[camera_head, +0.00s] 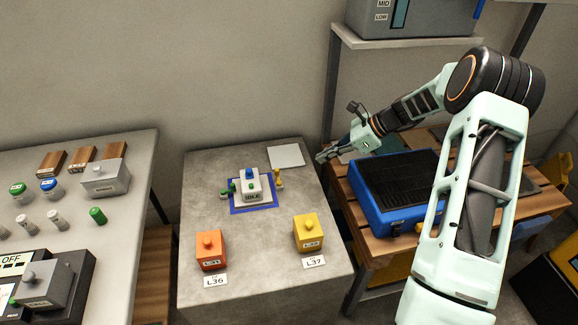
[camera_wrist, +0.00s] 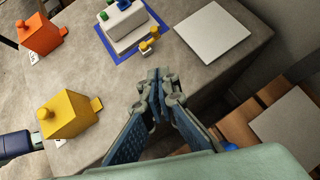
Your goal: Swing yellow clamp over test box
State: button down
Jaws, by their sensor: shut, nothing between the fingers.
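The test box (camera_head: 252,189) is a pale block labelled IDLE, with a blue knob on top, standing inside a blue square outline on the grey table. The small yellow clamp (camera_head: 279,179) stands at its right side; in the wrist view the yellow clamp (camera_wrist: 150,42) rises beside the box (camera_wrist: 122,25) and does not lie over its top. A green clamp (camera_head: 227,192) is at the box's left side. My gripper (camera_head: 320,157) is shut and empty, right of the clamp and apart from it. In the wrist view my gripper's fingertips (camera_wrist: 155,76) point toward the clamp.
An orange block (camera_head: 210,250) and a yellow block (camera_head: 309,233) stand on the table's near part. A white square plate (camera_head: 286,156) lies at the back. A blue case (camera_head: 391,193) sits on the wooden bench to the right. Bare tabletop lies between clamp and gripper.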

jog(key=b, duration=0.2)
send_near(278, 176)
jog(key=f, duration=0.3)
jog(key=shift+w+d+f, duration=0.15)
jog(key=shift+w+d, duration=0.15)
jog(key=shift+d, duration=0.05)
jog(key=a, duration=0.3)
jog(key=shift+w+a+f, duration=0.1)
jog(key=shift+w+a, duration=0.05)
jog(key=shift+w, duration=0.2)
jog(key=shift+w+a, duration=0.1)
jog(key=shift+a, duration=0.35)
